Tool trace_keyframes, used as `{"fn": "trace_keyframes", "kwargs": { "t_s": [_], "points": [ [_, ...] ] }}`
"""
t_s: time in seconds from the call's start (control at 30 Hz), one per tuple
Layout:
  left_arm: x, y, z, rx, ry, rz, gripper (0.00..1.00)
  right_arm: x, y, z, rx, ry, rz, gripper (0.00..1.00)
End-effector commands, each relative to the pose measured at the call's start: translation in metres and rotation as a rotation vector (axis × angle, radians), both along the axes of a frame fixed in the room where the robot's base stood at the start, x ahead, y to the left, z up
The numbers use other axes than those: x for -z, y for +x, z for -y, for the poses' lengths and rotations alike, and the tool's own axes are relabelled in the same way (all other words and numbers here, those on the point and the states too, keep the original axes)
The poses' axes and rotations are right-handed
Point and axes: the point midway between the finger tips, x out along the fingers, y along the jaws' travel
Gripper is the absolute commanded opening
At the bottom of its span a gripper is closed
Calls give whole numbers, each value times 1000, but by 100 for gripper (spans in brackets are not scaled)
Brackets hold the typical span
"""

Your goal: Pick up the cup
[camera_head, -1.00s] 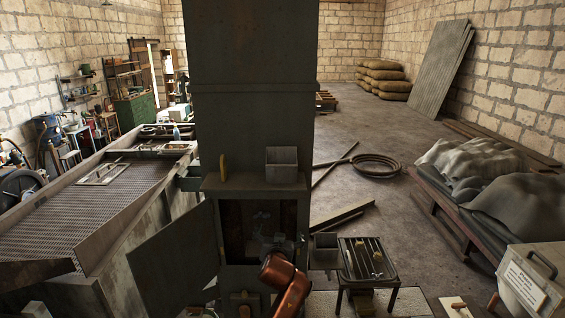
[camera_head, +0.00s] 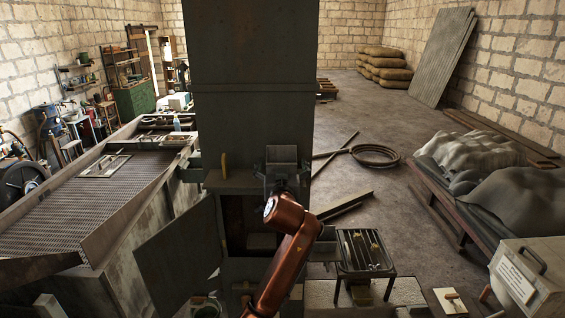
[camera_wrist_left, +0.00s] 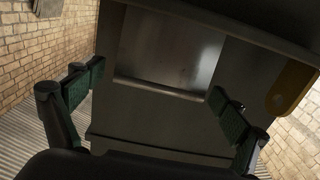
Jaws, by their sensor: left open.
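A grey, square, open-topped metal box (camera_head: 282,154) stands upright on the ledge of the dark column in the head view; I take it as the cup. My left gripper (camera_head: 282,178) is in front of it, with a finger showing near each side. In the left wrist view, a pale grey face (camera_wrist_left: 165,60), apparently the box's, lies between the spread green-padded fingers of my left gripper (camera_wrist_left: 160,100). Gaps show on both sides, so the fingers do not grip it. My wrist hides the box's lower part in the head view. My right gripper is not in view.
A yellow handle-like piece (camera_head: 223,166) stands left of the box; it also shows in the wrist view (camera_wrist_left: 290,88). Below the ledge is an open cavity with its door (camera_head: 178,262) swung left. A small tray table (camera_head: 364,253) stands lower right.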

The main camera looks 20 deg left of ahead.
Motion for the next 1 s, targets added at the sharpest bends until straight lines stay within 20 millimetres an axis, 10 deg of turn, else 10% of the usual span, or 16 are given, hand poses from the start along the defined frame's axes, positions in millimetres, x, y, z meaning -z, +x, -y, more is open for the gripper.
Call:
{"fn": "trace_keyframes", "kwargs": {
  "t_s": [0.43, 1.0],
  "points": [
    [0, 22, -6, 1, -1, 0, 93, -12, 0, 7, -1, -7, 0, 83],
    [0, 22, -6, 1, 0, 0, 54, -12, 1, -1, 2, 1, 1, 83]
  ]
}}
